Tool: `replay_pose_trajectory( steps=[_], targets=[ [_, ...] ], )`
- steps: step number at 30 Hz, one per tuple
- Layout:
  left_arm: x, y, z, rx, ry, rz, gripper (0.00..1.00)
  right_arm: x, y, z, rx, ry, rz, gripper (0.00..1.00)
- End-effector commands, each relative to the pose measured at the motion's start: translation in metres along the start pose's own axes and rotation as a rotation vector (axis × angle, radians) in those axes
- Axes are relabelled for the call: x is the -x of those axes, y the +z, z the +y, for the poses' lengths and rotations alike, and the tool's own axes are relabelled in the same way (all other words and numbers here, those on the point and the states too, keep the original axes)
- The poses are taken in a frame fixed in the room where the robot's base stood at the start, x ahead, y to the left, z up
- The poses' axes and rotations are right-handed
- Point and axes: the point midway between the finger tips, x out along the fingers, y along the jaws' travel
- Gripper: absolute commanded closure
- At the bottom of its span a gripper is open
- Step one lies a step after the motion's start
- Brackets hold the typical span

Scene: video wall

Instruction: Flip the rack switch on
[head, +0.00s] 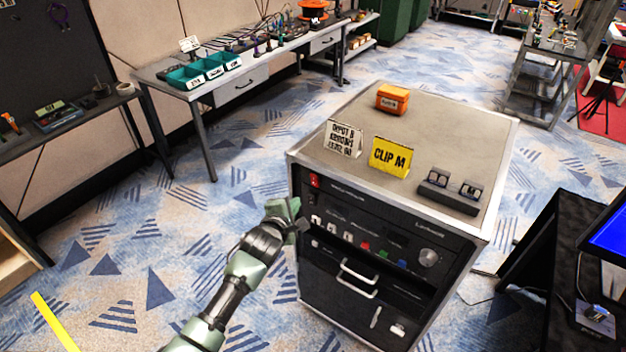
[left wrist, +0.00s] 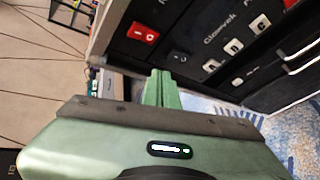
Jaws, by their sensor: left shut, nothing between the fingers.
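The rack (head: 350,280) is a dark-fronted cabinet with a grey top. Its red rack switch (head: 314,181) sits at the upper left corner of the front panel. In the left wrist view the red switch (left wrist: 143,33) shows with a white mark, above and left of the fingertips. My left gripper (head: 299,220) is shut and empty, just left of the rack front and a little below the switch. Its closed green fingers (left wrist: 160,88) point toward the panel, apart from the switch. My right gripper is not in view.
On the rack top are an orange box (head: 392,98), a white sign (head: 344,138), a yellow sign (head: 390,157) and a small black device (head: 450,191). Several buttons, a knob (head: 429,258) and a handle (head: 357,278) are on the front.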

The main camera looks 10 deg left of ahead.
Motion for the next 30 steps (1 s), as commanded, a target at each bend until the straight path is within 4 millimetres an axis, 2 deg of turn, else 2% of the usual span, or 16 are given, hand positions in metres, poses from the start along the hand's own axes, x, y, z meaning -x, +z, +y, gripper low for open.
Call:
replay_pose_trajectory(
  steps=[3,12,30],
  targets=[
    [-0.014,0.009,0.008,-0.001,0.002,-0.001,1.0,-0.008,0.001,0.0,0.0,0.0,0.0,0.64],
    [-0.036,0.025,0.024,0.002,0.0,0.001,1.0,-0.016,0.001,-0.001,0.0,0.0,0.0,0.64],
    [-0.039,0.028,0.028,0.0,-0.001,0.0,1.0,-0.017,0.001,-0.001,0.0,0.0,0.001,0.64]
  ],
)
